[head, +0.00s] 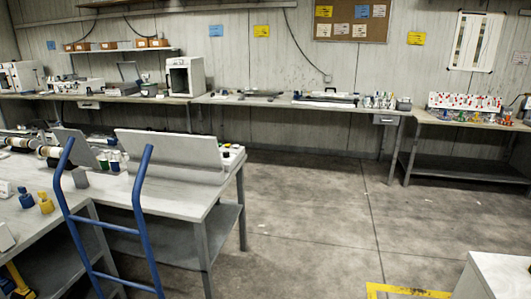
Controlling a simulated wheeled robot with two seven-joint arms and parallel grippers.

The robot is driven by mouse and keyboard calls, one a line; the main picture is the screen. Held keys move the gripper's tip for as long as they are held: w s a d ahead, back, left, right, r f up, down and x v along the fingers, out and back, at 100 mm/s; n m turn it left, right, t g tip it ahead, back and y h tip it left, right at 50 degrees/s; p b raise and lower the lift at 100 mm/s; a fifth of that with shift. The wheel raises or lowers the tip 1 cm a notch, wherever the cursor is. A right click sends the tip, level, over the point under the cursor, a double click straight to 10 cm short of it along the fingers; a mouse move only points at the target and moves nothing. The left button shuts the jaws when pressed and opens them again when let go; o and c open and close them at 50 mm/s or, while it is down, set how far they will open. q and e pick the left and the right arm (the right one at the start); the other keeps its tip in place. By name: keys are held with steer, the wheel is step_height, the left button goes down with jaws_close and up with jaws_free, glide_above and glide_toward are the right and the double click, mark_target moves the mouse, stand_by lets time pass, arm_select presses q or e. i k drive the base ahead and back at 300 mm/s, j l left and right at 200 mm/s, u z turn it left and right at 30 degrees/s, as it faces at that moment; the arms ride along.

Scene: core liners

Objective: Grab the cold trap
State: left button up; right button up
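I cannot pick out a cold trap for certain from this distance. Small blue (26,197) and yellow (45,203) bottle-like items stand on the near left table. A small grey block (80,178) stands on the table behind it. Several small coloured items (465,103) sit on the far right bench, too small to tell apart. Neither of my grippers is in view.
A blue tubular frame (143,220) stands in front of the left tables. A bench with equipment (330,104) runs along the back wall. A white-topped unit (500,275) is at the lower right, beside yellow floor tape (405,291). The middle floor (310,210) is clear.

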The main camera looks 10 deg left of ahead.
mark_target(91, 93)
steer(key=i, duration=2.55)
steer(key=i+u, duration=0.1)
steer(key=i, duration=1.15)
steer(key=i+l, duration=0.2)
steer(key=i, duration=1.1)
steer(key=i+j+u, duration=0.15)
steer(key=i+u, duration=0.8)
steer(key=i+l+u, duration=0.25)
steer(key=i+u, duration=0.25)
steer(key=i+j+u, duration=0.25)
steer(key=i+u, duration=1.1)
steer(key=i, duration=1.2)
steer(key=i+j, duration=0.1)
steer(key=i, duration=1.15)
steer(key=i+j+u, duration=0.1)
steer(key=i, duration=2.35)
steer(key=i+l, duration=0.1)
steer(key=i, duration=1.1)
steer(key=i+u, duration=0.1)
steer(key=i, duration=1.15)
steer(key=i+l, duration=0.15)
steer(key=i, duration=1.05)
steer(key=i+l, duration=0.1)
steer(key=i, duration=1.15)
